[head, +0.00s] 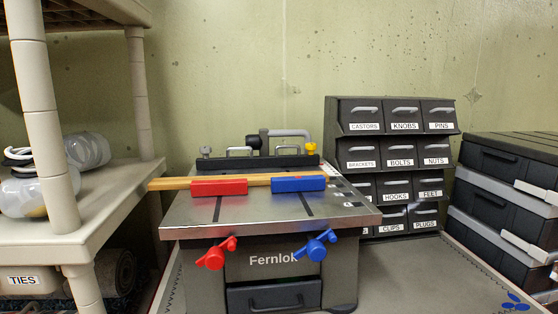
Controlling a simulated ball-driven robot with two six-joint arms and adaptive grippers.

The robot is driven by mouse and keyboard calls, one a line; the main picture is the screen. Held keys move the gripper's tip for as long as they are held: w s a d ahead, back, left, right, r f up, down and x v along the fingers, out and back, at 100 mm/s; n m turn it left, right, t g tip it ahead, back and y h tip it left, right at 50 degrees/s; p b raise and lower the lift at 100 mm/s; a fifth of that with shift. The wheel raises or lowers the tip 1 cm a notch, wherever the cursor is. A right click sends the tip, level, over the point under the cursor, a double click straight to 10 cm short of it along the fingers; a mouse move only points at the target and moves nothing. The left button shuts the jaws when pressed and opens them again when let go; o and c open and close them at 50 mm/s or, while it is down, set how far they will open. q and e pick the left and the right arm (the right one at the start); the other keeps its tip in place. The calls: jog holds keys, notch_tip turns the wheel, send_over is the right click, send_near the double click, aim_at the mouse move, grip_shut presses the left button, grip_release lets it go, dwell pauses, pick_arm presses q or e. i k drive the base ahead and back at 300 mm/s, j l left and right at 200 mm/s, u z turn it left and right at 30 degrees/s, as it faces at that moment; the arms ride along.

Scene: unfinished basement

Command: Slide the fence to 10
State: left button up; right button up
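A grey bench machine (200,222) marked Fernlok stands on the worktop, with a flat metal top. A long black bar (258,162) lies across the back of that top; it may be the fence. A light wooden strip (170,184) lies across the top in front of it and overhangs on the left. A red block (219,187) and a blue block (299,184) sit along the strip's front side. Neither gripper is in view.
A red knob (215,256) and a blue knob (317,248) stick out at the machine's front, above a drawer (275,297). A labelled bin rack (391,164) stands behind right, and stacked dark cases (507,165) at far right. A beige shelf unit (100,205) stands left. The worktop (425,275) is clear at right front.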

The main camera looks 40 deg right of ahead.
aim_at(277, 159)
jog(key=z, duration=1.1)
